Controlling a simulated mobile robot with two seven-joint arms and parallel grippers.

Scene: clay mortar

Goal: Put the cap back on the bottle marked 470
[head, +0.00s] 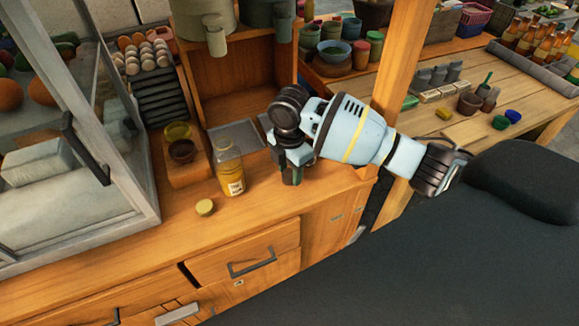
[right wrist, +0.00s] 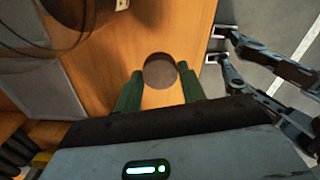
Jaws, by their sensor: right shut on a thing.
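A clear glass bottle (head: 231,175) with yellow contents and a pale label stands upright on the wooden counter. The label's number is too small to read. A pale yellow round cap (head: 205,207) lies on the counter in front and left of the bottle. My right gripper (head: 292,177) is to the right of the bottle, apart from it, pointing down. I cannot tell whether this is a cap. My left gripper is not in view.
A wooden stand with small bowls (head: 182,151) is left of the bottle, and a glass case (head: 95,170) fills the far left. A grey tray (head: 237,134) lies behind the bottle. The counter's front strip is clear.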

